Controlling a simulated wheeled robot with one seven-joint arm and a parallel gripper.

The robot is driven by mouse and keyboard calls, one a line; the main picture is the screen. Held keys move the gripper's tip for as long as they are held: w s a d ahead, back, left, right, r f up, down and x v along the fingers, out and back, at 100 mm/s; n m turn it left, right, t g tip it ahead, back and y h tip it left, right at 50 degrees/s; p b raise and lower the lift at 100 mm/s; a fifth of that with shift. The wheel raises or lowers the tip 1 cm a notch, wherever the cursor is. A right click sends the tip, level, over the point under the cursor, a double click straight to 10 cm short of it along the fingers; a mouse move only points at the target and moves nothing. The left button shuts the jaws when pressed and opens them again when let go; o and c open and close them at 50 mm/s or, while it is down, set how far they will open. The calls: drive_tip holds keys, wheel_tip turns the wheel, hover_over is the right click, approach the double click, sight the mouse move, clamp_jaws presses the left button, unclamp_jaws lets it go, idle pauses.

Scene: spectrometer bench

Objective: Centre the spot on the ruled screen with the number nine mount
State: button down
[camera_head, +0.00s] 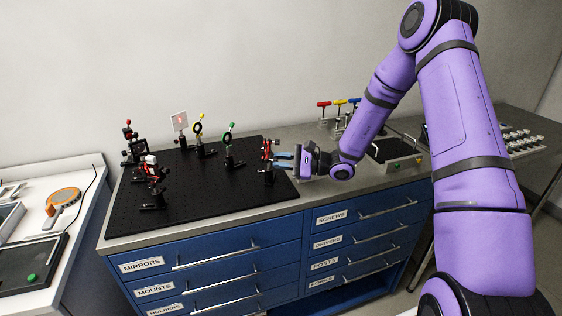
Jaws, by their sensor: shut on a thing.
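The small pale screen (180,119) stands at the back of the black breadboard, with a faint reddish mark near its middle. Its ruling is too small to read, so I cannot tell how well the mark is centred. My gripper (276,159) reaches in from the right, with its blue fingers shut on the back of a dark mount with red parts (266,150). This mount stands upright on a post at the breadboard's right side. The exact part between the fingers is too small to tell. No number is legible on any mount.
A yellow-marked mount (198,130) and a green-marked mount (229,148) stand left of my gripper. Several darker mounts crowd the breadboard's (205,205) left side. The breadboard's front middle is clear.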

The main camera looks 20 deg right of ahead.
drive_tip(key=c, duration=1.1)
unclamp_jaws()
drive_tip(key=shift+o, duration=0.2)
drive_tip(key=shift+d, duration=0.1)
drive_tip(key=v, duration=1)
drive_tip(key=shift+s+d, duration=0.15)
drive_tip(key=shift+d, duration=0.15)
